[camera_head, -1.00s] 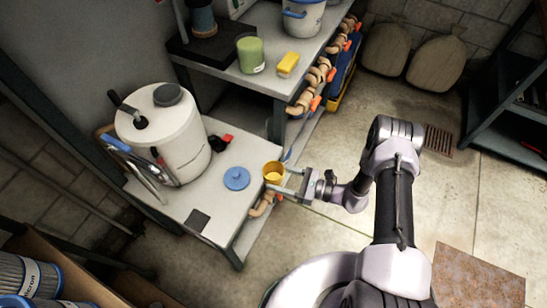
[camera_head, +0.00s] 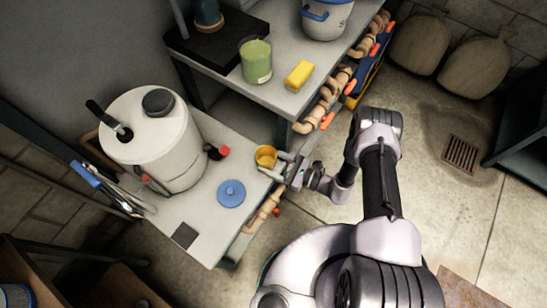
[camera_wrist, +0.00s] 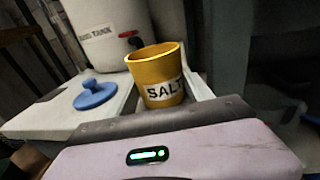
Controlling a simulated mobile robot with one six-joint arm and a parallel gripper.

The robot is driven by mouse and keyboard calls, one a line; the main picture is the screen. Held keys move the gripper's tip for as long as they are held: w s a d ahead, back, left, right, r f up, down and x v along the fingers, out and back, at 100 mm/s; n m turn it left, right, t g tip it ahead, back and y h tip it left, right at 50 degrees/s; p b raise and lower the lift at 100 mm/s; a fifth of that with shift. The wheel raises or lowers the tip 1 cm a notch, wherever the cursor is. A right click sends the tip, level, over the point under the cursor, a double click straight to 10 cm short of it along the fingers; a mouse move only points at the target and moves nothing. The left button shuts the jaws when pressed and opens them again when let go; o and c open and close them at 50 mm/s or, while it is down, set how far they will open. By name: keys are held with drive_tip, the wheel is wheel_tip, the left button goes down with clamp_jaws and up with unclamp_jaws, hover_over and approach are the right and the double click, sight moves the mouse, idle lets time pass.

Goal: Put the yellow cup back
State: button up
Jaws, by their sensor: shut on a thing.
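The yellow cup (camera_head: 266,160) is held by my gripper (camera_head: 275,166) at the right edge of the low grey bench (camera_head: 205,220). In the wrist view the cup (camera_wrist: 156,72) is upright and bears a label reading "SALT". My gripper is shut on it, with a finger on either side. I cannot tell whether the cup's base touches the bench top. A blue round lid with a knob (camera_head: 231,193) lies on the bench near the cup; it also shows in the wrist view (camera_wrist: 95,94).
A higher shelf (camera_head: 290,98) behind holds a green cup (camera_head: 256,62) and a yellow block (camera_head: 299,75). Pipes run below the bench edges. The floor at right is open.

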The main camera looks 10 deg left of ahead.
drive_tip(key=shift+s+a+f, duration=0.1)
drive_tip(key=shift+a, duration=0.05)
drive_tip(key=o, duration=1.1)
drive_tip(key=shift+o, duration=0.2)
